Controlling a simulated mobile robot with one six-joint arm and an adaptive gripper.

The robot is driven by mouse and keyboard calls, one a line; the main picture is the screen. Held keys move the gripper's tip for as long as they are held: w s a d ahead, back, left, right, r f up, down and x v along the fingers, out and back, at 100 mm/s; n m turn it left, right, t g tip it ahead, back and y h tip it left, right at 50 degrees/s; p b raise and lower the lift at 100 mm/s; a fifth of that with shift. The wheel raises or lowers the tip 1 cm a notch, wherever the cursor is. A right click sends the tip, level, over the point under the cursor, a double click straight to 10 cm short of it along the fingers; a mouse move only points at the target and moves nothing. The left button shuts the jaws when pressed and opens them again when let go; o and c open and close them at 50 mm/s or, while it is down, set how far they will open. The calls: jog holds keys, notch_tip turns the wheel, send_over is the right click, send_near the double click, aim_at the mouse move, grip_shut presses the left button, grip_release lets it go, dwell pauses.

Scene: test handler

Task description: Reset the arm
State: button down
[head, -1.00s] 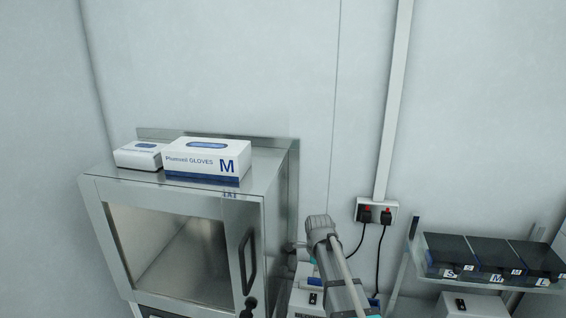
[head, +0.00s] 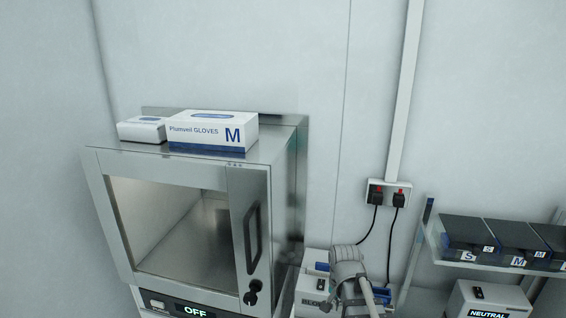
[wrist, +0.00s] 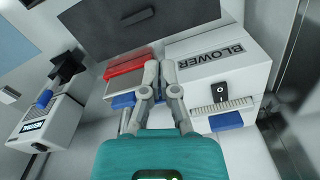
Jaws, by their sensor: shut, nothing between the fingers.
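My arm (head: 350,270) shows at the bottom of the head view, low in front of the wall, right of the steel cabinet; its fingers are not visible there. In the wrist view my gripper (wrist: 159,72) is shut and empty. Its grey fingertips meet in front of a red-edged block and a white box labelled BLOWER (wrist: 222,68). From this view I cannot tell whether the fingertips touch anything.
The steel cabinet (head: 268,180) with a dark handle and an OFF display stands left, with a glove box (head: 212,132) on top. A rack (head: 440,262) with dark boxes marked S and M is right, above a NEUTRAL unit (head: 488,298). A socket (head: 388,186) with cables hangs between.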

jog(key=s+d+f+n+b, duration=0.1)
jog(key=s+f+n+b, duration=0.2)
jog(key=s+f+n, duration=0.1)
jog(key=shift+s+f+n, duration=0.2)
jog(key=shift+s+n, duration=0.6)
jog(key=shift+n, duration=0.4)
jog(key=c, duration=0.6)
grip_release()
